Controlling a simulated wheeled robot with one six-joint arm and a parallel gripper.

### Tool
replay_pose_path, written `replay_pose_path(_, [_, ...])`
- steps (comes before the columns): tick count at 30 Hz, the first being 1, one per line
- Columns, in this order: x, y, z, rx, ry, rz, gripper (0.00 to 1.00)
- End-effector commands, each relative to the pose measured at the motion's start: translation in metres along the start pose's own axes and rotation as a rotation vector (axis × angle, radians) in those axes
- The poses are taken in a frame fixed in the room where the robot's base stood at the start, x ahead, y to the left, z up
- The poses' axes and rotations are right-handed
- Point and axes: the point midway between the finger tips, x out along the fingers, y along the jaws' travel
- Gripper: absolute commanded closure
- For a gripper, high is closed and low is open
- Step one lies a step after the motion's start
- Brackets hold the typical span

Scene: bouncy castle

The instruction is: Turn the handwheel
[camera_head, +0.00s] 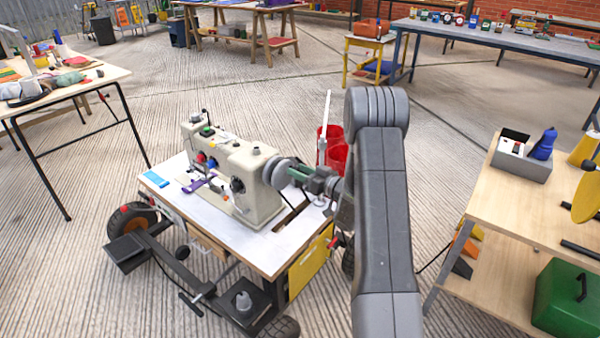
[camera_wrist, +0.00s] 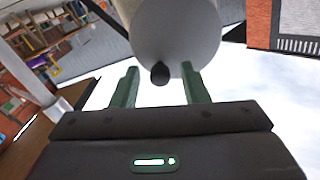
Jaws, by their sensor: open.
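The handwheel (camera_head: 274,172) is a grey round wheel on the right end of a cream sewing machine (camera_head: 228,170) on a small table. In the wrist view the handwheel (camera_wrist: 178,32) is a large pale disc at the top, with a small dark knob (camera_wrist: 160,74) near its lower edge. My gripper (camera_head: 298,176) is close to the wheel's outer face, with its green fingers towards it. In the wrist view my gripper (camera_wrist: 160,84) is open, and the knob shows between the two fingertips. I cannot tell whether the fingers touch the wheel.
The machine's table (camera_head: 158,170) stands on a wheeled frame. A red bucket (camera_head: 333,150) is behind my arm. A wooden bench (camera_head: 490,195) with a grey box (camera_head: 520,160) stands at right, and a cluttered table (camera_head: 70,85) at left.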

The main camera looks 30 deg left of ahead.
Motion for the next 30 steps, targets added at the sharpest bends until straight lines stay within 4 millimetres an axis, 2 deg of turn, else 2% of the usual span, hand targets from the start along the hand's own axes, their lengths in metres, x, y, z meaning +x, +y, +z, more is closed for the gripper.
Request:
replay_pose_path(9, [0.0029,0.0002,-0.0003,0.000,0.000,0.001,0.59])
replay_pose_path(15, [0.0028,0.0001,-0.0003,-0.001,0.000,0.001,0.98])
replay_pose_path(16, [0.0027,0.0001,-0.0004,-0.001,0.000,0.001,1.00])
replay_pose_path(23, [0.0027,-0.0001,0.0001,-0.015,0.001,0.001,1.00])
replay_pose_path(30, [0.0027,-0.0024,0.0009,-0.111,0.001,0.000,1.00])
